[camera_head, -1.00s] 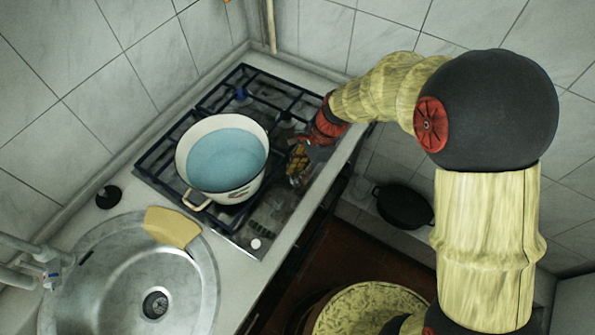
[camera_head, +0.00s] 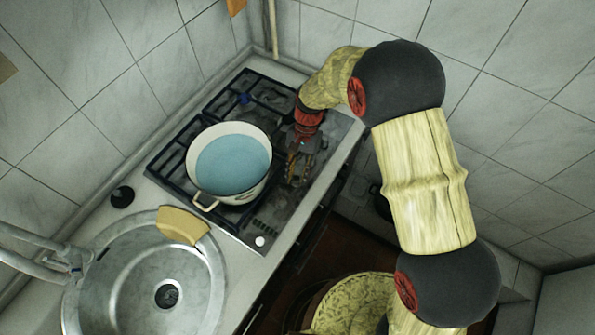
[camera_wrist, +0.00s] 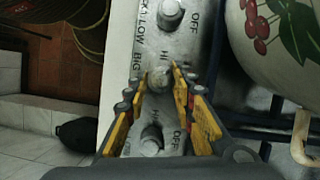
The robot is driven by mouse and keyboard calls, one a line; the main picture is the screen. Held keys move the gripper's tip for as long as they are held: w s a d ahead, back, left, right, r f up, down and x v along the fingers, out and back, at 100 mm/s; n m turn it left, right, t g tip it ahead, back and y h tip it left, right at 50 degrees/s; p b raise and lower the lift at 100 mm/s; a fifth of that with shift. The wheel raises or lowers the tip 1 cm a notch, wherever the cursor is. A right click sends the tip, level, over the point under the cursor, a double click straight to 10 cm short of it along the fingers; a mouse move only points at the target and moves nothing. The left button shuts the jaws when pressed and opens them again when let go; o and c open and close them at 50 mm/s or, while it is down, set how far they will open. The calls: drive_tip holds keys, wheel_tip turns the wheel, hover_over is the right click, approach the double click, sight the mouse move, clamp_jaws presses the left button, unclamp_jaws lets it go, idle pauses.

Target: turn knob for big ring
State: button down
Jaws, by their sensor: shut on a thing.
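My gripper (camera_head: 297,168) is over the stove's right-hand control strip, beside the pot. In the wrist view its yellow-sided fingers (camera_wrist: 160,76) are closed around the middle grey knob (camera_wrist: 158,83), one on each side. The word "BIG" is printed on the panel just left of this knob. A second knob (camera_wrist: 171,13) is above it in the wrist view, and a third knob (camera_wrist: 151,141) shows between the fingers' bases. In the head view the gripper hides the held knob.
A cream enamel pot (camera_head: 210,136) with a blue inside stands on the black grate, close to the gripper; it shows cherries in the wrist view (camera_wrist: 285,40). A round metal sink (camera_head: 120,290) and a yellowish cloth-like piece (camera_head: 183,225) are at lower left. Floor lies right of the counter.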

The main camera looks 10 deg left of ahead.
drive_tip(key=n+h+p, duration=0.1)
drive_tip(key=n, duration=0.2)
drive_tip(key=n+h+p, duration=0.1)
drive_tip(key=n, duration=0.2)
drive_tip(key=shift+a+n+h, duration=0.2)
drive_tip(key=shift+n+h, duration=0.1)
idle(0.5)
drive_tip(key=c, duration=1.6)
unclamp_jaws()
drive_tip(key=shift+o, duration=0.5)
drive_tip(key=v, duration=1.2)
drive_tip(key=shift+a, duration=0.15)
